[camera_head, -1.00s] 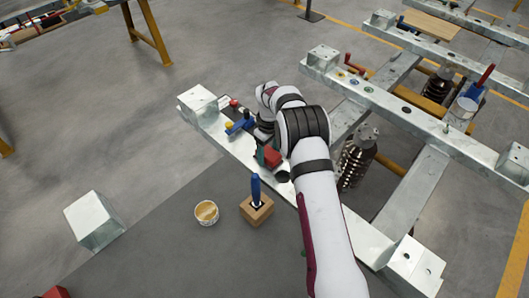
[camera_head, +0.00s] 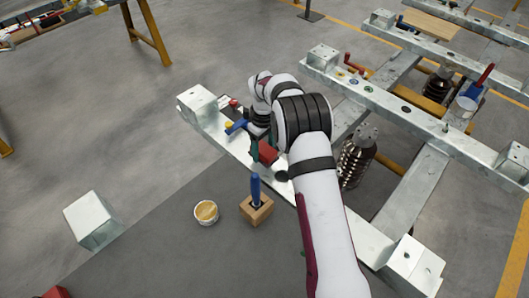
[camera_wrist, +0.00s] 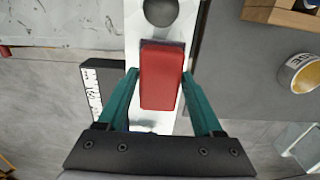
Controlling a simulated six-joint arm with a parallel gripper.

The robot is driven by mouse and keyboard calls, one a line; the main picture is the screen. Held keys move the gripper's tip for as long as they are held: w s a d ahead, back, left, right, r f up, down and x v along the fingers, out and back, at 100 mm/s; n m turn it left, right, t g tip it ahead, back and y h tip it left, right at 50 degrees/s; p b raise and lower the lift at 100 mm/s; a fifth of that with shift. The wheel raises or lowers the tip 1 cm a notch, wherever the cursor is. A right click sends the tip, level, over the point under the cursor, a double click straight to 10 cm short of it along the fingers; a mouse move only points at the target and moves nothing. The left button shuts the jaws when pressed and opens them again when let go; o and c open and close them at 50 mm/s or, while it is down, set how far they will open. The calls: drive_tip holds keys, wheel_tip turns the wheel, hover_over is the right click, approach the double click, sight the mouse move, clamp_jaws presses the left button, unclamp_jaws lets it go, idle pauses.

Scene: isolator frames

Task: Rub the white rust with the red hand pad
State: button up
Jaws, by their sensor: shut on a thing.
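My gripper (camera_wrist: 160,78) is shut on the red hand pad (camera_wrist: 162,80), with a teal finger on each long side of it. In the head view the pad (camera_head: 267,152) shows over the near galvanized beam (camera_head: 225,143), just left of my arm. In the wrist view the pad covers the middle of the beam (camera_wrist: 136,28). I cannot tell whether it touches the surface. A pale, speckled area shows on the beam beside and below the pad, but I cannot make out the white rust for sure.
A black box (camera_wrist: 100,85) lies beside the pad. A blue item (camera_head: 236,127) lies further up the beam. A dark round thing (camera_wrist: 161,11) sits beyond the pad. A wooden block (camera_head: 257,215) with a blue handle and an open tub (camera_head: 206,213) stand on the grey surface.

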drive_tip(key=shift+r, duration=2.25)
